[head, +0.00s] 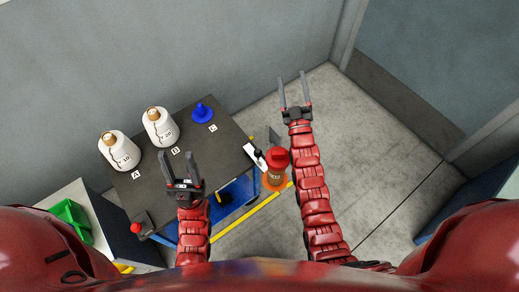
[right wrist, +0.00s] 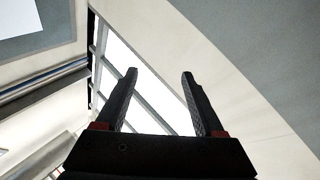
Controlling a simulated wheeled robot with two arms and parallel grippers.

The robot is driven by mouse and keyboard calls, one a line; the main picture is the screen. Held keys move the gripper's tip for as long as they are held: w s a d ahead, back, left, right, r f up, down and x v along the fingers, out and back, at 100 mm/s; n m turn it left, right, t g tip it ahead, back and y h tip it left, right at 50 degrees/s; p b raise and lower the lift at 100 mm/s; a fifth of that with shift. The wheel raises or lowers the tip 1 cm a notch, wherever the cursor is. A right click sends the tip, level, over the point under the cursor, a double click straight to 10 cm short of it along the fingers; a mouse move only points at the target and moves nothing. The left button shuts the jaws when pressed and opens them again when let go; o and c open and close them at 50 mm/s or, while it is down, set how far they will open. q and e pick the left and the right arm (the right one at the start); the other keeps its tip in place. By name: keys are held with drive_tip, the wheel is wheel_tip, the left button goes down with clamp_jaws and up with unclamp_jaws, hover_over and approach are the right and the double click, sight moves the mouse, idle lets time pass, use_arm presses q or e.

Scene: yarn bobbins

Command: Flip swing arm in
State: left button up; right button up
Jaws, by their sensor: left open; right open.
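A dark table (head: 152,195) bears two white bobbins and a blue peg. At its right edge is a small white and dark fitting (head: 255,156), which may be the swing arm; I cannot tell for sure. A red thing (head: 277,157) with an orange base stands beside it, close to my right arm. My left gripper (head: 177,158) is open and empty above the table's front part. My right gripper (head: 291,82) is open and empty, right of the table and beyond the red thing. In the right wrist view, the open fingers (right wrist: 160,78) have nothing between them.
White bobbins stand at label A (head: 122,153) and label B (head: 160,132); a blue peg (head: 203,113) stands at C. A red button (head: 142,229) sits at the front left corner. A green bin (head: 72,218) is further left. Floor (head: 385,165) on the right is clear.

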drive_tip(key=w+a+f+n+g, duration=0.3)
drive_tip(key=w+a+f+g, duration=0.2)
drive_tip(key=w+f+g, duration=0.25)
drive_tip(key=n+g+h+p, duration=0.25)
drive_tip(key=n+g, duration=0.45)
drive_tip(key=g, duration=0.8)
hover_over(258, 151)
wheel_tip(258, 151, down, 6)
drive_tip(key=shift+h, duration=0.35)
wheel_tip(258, 151, down, 9)
drive_tip(key=b, duration=0.9)
drive_tip(key=shift+f, duration=0.1)
wheel_tip(258, 151, down, 6)
drive_tip(key=shift+f+p, duration=0.1)
drive_tip(key=shift+p, duration=0.6)
drive_tip(key=shift+f, duration=0.8)
clamp_jaws()
